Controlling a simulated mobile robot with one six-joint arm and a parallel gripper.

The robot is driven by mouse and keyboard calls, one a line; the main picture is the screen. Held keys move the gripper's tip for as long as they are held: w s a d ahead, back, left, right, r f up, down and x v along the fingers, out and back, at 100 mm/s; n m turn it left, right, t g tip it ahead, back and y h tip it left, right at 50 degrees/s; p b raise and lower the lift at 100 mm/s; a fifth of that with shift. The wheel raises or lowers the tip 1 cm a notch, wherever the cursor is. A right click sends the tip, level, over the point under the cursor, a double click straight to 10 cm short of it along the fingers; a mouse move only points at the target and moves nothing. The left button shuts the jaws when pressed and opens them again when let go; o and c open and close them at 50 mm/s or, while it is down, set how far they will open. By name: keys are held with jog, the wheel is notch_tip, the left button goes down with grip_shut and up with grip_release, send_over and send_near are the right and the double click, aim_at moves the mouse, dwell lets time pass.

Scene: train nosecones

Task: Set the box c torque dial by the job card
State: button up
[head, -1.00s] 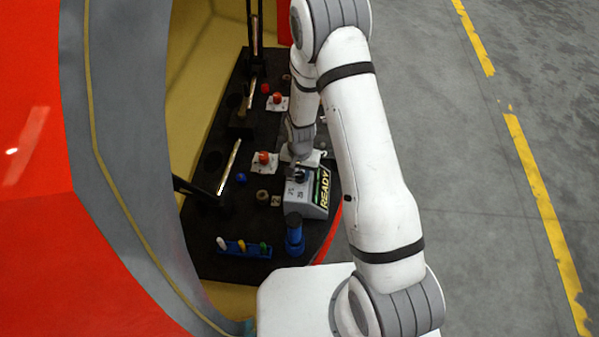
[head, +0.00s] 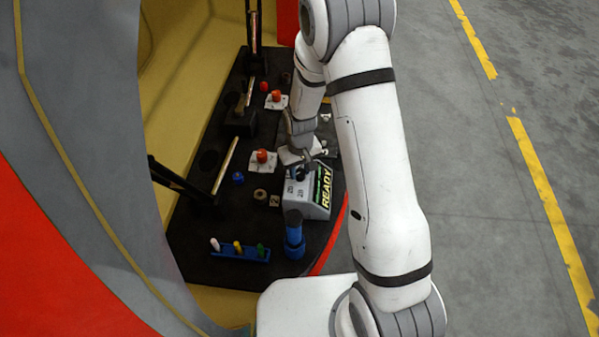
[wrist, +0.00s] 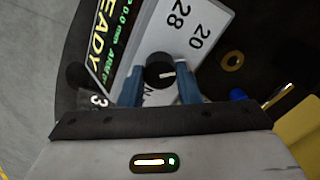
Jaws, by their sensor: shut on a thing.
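The grey torque box (head: 317,204) stands at the right edge of the black tray and has a lit READY display. In the wrist view the box's pale top (wrist: 212,20) carries the numbers 20 and 28; another figure near the left finger is partly hidden. Its round black dial (wrist: 160,72) has a white pointer mark aimed roughly to the right in that view, below the 20. My gripper (wrist: 162,80) is shut on the dial, one blue finger on each side. In the head view my gripper (head: 299,167) is over the box and partly hides the dial. I cannot pick out a job card.
A blue cylinder (head: 294,236) stands just in front of the box. A blue rack (head: 240,252) holds white, yellow and green pegs. White plates with red knobs (head: 262,157) lie further back. A dark post (head: 178,180) leans at the left. The floor at right is clear.

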jog(key=shift+n, duration=0.5)
jog(key=o, duration=1)
jog(key=shift+c, duration=0.2)
jog(key=shift+r, duration=0.1)
jog(key=shift+r+b, duration=0.6)
jog(key=shift+r, duration=3.25)
notch_tip(320, 180, up, 8)
jog(key=m, duration=0.1)
send_over(300, 172)
jog(key=s+d, duration=0.3)
jog(key=s+d+r+m+t, duration=0.1)
jog(key=s+d+r+m, duration=0.1)
jog(key=s+r, duration=0.4)
jog(key=s+d+r+m+t, duration=0.2)
jog(key=s+d+r, duration=0.3)
jog(key=s, duration=0.6)
jog(key=shift+r, duration=0.85)
